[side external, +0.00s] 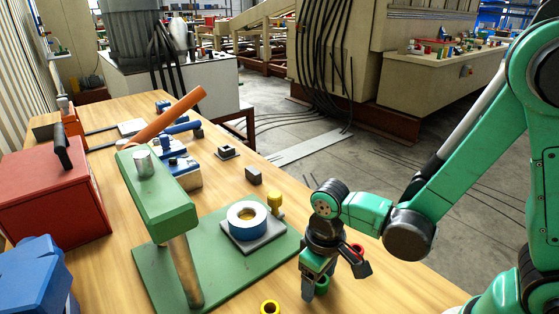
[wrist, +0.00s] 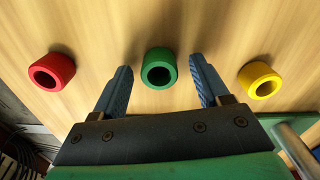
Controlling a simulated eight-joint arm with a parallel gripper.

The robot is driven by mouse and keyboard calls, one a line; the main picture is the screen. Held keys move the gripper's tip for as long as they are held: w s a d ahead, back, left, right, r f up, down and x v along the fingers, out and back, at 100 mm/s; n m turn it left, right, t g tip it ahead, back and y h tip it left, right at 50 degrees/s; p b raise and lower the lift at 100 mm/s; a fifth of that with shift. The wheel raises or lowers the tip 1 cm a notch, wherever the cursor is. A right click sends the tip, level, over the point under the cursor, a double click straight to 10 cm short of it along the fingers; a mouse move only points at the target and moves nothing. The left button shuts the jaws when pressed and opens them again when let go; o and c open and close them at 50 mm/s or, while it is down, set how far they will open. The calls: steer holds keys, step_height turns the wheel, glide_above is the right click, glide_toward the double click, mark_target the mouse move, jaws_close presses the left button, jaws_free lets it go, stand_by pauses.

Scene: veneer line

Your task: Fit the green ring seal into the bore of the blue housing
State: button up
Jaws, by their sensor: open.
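The green ring seal (wrist: 159,69) lies on the wooden table, between the two fingers of my gripper (wrist: 160,90) in the wrist view. The fingers are open, with a gap on each side of the ring. In the side view my gripper (side external: 335,283) points down at the table's near edge, and the green ring (side external: 321,285) shows partly behind a finger. The blue housing (side external: 247,221) is a round part with a pale top and a bore in its middle. It sits on a grey plate on the green press base, to the left of and beyond my gripper.
A red ring (wrist: 52,71) and a yellow ring (wrist: 260,80) lie on either side of the green one. A green press (side external: 158,190) with a post stands left of the housing. A red toolbox (side external: 55,195) is at the left.

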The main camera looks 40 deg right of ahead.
steer(key=shift+r, duration=2.7)
steer(key=shift+d+r, duration=0.15)
steer(key=shift+r, duration=0.15)
steer(key=w+d+r+m+t, duration=0.1)
steer(key=w+d+r+t, duration=0.1)
steer(key=d+r+t, duration=0.3)
step_height(320, 180, up, 2)
steer(key=shift+d+m+t, duration=0.4)
steer(key=shift+t, duration=0.4)
steer(key=shift+o, duration=0.5)
steer(key=shift+d+r+t, duration=0.25)
steer(key=shift+r+t, duration=0.05)
steer(key=shift+r, duration=0.05)
steer(key=shift+f, duration=0.1)
steer(key=a+f+m+g, duration=0.1)
steer(key=a+f+g, duration=0.1)
steer(key=s+a+f+m+g, duration=0.1)
steer(key=a+f+g, duration=0.1)
steer(key=s+a+f+m+g, duration=0.1)
steer(key=a+f+m+g, duration=0.1)
steer(key=f+g, duration=0.1)
steer(key=shift+s+a+f, duration=0.1)
steer(key=shift+a, duration=0.2)
steer(key=shift+f, duration=2.75)
